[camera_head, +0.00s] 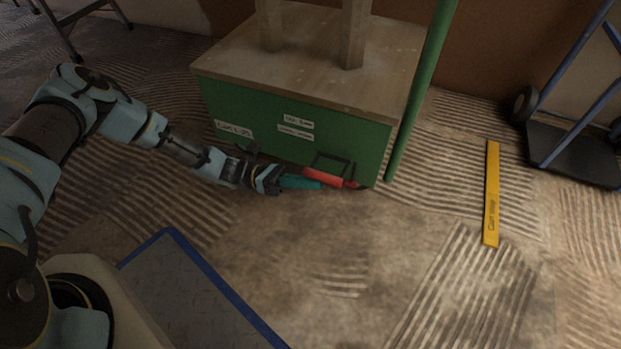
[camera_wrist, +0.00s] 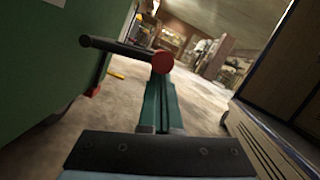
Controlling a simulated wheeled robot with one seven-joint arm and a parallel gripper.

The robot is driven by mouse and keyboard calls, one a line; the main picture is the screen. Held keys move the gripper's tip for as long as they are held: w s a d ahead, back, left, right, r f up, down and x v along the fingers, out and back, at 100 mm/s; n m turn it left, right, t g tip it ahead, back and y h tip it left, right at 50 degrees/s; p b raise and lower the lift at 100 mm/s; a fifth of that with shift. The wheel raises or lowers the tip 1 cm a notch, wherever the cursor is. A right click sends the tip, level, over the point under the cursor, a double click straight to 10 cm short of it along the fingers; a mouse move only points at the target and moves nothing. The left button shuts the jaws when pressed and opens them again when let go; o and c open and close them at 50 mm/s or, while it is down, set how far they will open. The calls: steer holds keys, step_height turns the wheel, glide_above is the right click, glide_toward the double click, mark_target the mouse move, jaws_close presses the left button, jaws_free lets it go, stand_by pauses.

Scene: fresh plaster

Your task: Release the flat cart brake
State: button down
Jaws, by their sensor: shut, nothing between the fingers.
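The flat cart (camera_head: 222,104) has a green body and a wooden top, and its green side fills the left of the wrist view (camera_wrist: 40,60). A red bar (camera_head: 325,178), likely the brake part, shows low on its front beside a black bracket (camera_head: 330,160). In the wrist view a black rod with a red round end (camera_wrist: 163,63) juts from the cart side and crosses at my fingertips. My gripper (camera_head: 318,184) has teal fingers, shut and empty, close to the red bar; the fingers also show in the wrist view (camera_wrist: 160,84). I cannot tell whether they touch it.
A green pole (camera_head: 420,88) stands at the cart's right corner. A yellow straightedge (camera_head: 491,195) lies on the ridged floor at right. A hand truck (camera_head: 572,150) stands at far right. The floor in front of the cart is clear.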

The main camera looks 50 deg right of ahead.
mark_target(312, 170)
step_height(312, 170, up, 3)
steer(key=n+h+p, duration=0.1)
steer(key=n+p, duration=0.2)
steer(key=shift+n+t, duration=0.3)
steer(key=n+p, duration=0.1)
steer(key=r+n+t+p, duration=0.1)
steer(key=r+n+p, duration=0.1)
steer(key=n, duration=0.1)
steer(key=shift+w+d+r+h, duration=0.1)
steer(key=shift+d+h, duration=0.2)
steer(key=shift+h, duration=0.1)
steer(key=shift+w+d+r+n+t+p, duration=0.15)
steer(key=shift+r+n+t+p, duration=0.1)
steer(key=shift+n+p, duration=0.25)
steer(key=shift+s+d+r+n+t+p, duration=0.15)
steer(key=shift+r+n+p, duration=0.1)
steer(key=shift+n+p, duration=0.25)
steer(key=d+n, duration=0.1)
steer(key=r+n+p, duration=0.1)
steer(key=shift+w+d+r+n+t, duration=0.3)
steer(key=shift+w+d+n, duration=0.1)
steer(key=shift+w, duration=0.1)
